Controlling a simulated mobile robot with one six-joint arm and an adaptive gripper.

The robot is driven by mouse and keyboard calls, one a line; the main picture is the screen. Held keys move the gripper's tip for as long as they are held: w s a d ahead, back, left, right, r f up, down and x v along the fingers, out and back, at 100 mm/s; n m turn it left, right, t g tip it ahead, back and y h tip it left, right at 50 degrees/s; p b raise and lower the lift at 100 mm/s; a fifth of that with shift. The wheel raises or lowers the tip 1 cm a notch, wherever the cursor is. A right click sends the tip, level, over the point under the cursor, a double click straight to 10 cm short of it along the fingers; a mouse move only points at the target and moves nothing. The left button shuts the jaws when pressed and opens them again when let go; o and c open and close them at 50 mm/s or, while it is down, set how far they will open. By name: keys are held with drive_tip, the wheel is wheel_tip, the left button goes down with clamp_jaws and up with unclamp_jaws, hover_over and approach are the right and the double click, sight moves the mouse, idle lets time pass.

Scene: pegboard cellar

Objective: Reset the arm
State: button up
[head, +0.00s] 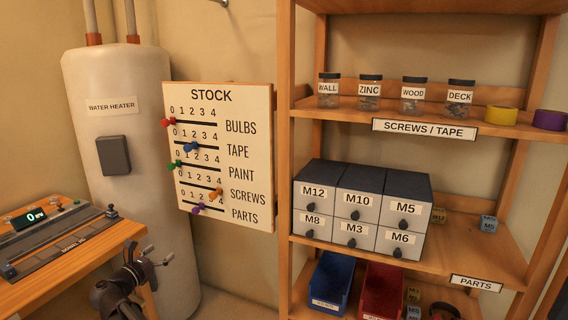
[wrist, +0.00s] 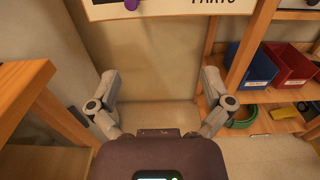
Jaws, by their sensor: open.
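My gripper (head: 158,254) is at the lower left in the head view, in front of the water heater and beside the bench's right edge. In the wrist view my gripper (wrist: 160,85) has its two fingers spread wide, with nothing between them. Beyond the fingers are bare wall and floor. The bottom of the stock board shows above it in the wrist view. My gripper touches nothing that I can see. Most of the arm is out of view.
The stock board (head: 244,160) with coloured pegs hangs at the centre. A wooden shelf unit (head: 286,120) with jars, drawers and bins stands right. The water heater (head: 130,190) is behind my gripper. A wooden bench (head: 105,240) with a device (head: 60,240) is at left.

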drive_tip(key=d+f+m+g, duration=0.3)
drive_tip(key=d+f+m, duration=0.15)
drive_tip(key=d, duration=0.65)
drive_tip(key=d+f+m+g, duration=0.4)
drive_tip(key=d+m, duration=0.2)
drive_tip(key=d, duration=0.6)
drive_tip(key=d+f+m+g, duration=0.3)
drive_tip(key=d+f+m, duration=0.15)
drive_tip(key=d, duration=0.65)
drive_tip(key=s+d+f+m+g+y, duration=0.3)
drive_tip(key=s+d+m, duration=0.5)
drive_tip(key=d, duration=0.1)
drive_tip(key=s+d+f+m+g+y, duration=0.3)
drive_tip(key=s+d+m+g+y, duration=0.1)
drive_tip(key=s+d+m, duration=0.5)
wheel_tip(320, 180, up, 19)
drive_tip(key=p, duration=1.8)
drive_tip(key=shift+w+d+f+n, duration=0.15)
drive_tip(key=shift+w+d+n, duration=0.15)
drive_tip(key=shift+w+d, duration=0.15)
